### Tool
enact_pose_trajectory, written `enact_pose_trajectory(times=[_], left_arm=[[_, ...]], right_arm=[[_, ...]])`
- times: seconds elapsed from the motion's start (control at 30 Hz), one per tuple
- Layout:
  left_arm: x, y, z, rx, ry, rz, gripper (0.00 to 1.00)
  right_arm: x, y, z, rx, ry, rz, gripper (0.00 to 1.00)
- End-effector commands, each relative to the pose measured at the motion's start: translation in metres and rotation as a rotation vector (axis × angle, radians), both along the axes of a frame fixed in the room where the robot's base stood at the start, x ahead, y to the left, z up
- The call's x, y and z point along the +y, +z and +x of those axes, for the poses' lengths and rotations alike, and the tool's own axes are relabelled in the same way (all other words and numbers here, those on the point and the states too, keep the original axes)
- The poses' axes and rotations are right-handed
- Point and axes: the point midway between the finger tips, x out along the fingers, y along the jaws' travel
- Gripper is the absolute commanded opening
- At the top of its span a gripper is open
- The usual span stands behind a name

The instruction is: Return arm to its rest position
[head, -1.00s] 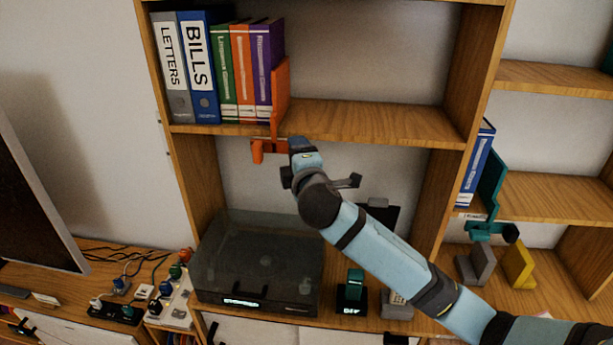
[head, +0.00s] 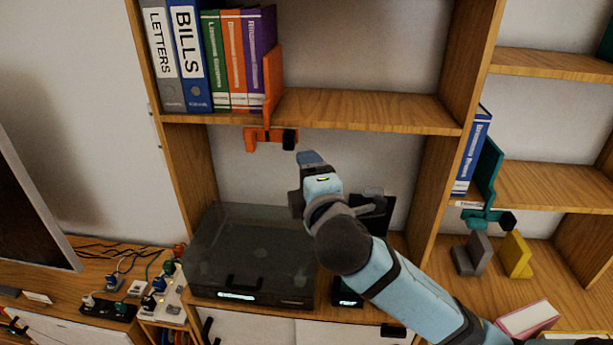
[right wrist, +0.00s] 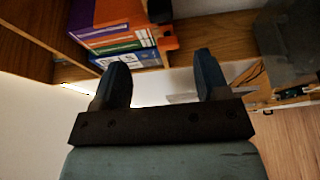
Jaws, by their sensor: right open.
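My right arm (head: 398,287) comes in from the lower right of the head view. Its gripper (head: 311,160) is in front of the open bay below the book shelf. It is just right of and below an orange bookend clamp (head: 264,139) with a black knob, apart from it. In the right wrist view the two blue fingers (right wrist: 161,66) are spread with nothing between them. The books (right wrist: 125,50) and part of the orange bookend (right wrist: 168,43) show beyond the fingers. My left gripper is in neither view.
Binders and books (head: 208,60) stand upright against the orange bookend on the shelf (head: 365,110). A dark-lidded turntable (head: 250,255) sits below, left of my arm. A teal bookend (head: 488,180) is at right. A grey monitor (head: 30,200) stands at left.

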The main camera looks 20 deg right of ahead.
Motion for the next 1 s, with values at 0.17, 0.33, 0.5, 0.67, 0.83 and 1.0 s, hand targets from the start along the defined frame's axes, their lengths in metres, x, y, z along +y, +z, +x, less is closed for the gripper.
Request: enact_pose_trajectory(times=[0.17, 0.33, 0.5, 0.67, 0.83, 1.0], left_arm=[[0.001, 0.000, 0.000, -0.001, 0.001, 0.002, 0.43], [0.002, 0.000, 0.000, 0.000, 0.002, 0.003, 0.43], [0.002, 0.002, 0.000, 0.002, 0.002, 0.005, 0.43], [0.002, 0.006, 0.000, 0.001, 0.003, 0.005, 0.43], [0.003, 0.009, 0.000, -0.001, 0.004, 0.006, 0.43], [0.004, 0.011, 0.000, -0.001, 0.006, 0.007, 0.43]], right_arm=[[0.000, 0.000, 0.000, 0.000, 0.000, 0.000, 0.68], [0.004, -0.026, 0.001, 0.045, 0.030, 0.059, 0.68], [0.018, -0.120, -0.009, 0.200, 0.112, 0.314, 0.68], [0.030, -0.227, -0.049, 0.365, 0.136, 0.673, 0.68], [0.034, -0.323, -0.117, 0.492, 0.062, 1.067, 0.68], [0.031, -0.382, -0.181, 0.538, -0.052, 1.359, 0.68]])
